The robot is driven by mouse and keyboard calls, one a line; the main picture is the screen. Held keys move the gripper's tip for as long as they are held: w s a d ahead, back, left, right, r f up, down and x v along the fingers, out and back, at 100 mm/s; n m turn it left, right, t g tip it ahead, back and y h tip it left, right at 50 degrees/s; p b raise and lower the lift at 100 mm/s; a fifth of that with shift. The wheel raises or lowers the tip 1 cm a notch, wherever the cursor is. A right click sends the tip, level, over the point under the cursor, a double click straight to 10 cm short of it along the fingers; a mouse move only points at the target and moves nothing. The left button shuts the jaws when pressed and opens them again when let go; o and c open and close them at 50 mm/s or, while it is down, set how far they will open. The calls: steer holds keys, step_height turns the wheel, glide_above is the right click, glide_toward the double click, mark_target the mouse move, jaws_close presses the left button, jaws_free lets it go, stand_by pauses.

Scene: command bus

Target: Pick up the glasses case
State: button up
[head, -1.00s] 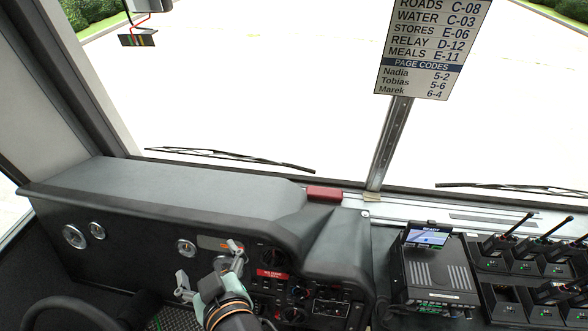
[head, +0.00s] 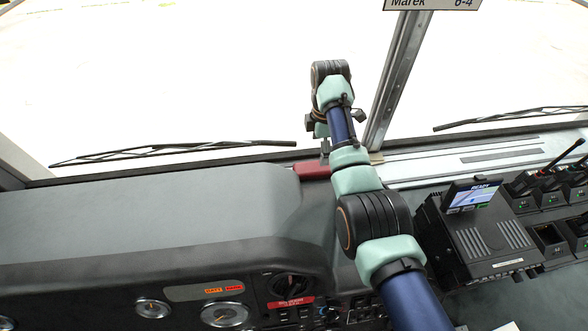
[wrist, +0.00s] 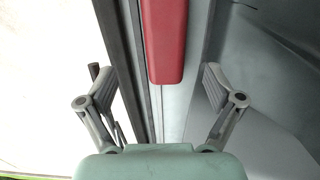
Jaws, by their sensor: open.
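The red glasses case (head: 312,171) lies on the ledge at the foot of the windshield, at the right end of the dashboard hood. My gripper (head: 325,148) is above it, and my arm hides part of the case in the head view. In the wrist view the glasses case (wrist: 163,40) is a long, rounded red shape running out of the top edge. My gripper (wrist: 151,72) is open and empty there, with one finger on each side of the case's near end. The fingers look apart from it.
The windshield's centre post (head: 395,85) rises just right of my gripper. A wiper (head: 170,150) lies along the glass to the left. The grey dashboard hood (head: 150,215) is bare. A radio unit with a screen (head: 480,235) and several handsets in chargers (head: 550,185) stand at the right.

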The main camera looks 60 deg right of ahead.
mark_target(317, 170)
steer(key=shift+s+f, duration=0.15)
steer(key=shift+s, duration=0.15)
step_height(317, 170, down, 2)
steer(key=shift+s, duration=0.15)
step_height(317, 170, down, 6)
steer(key=shift+s+r, duration=0.15)
steer(key=c, duration=1.3)
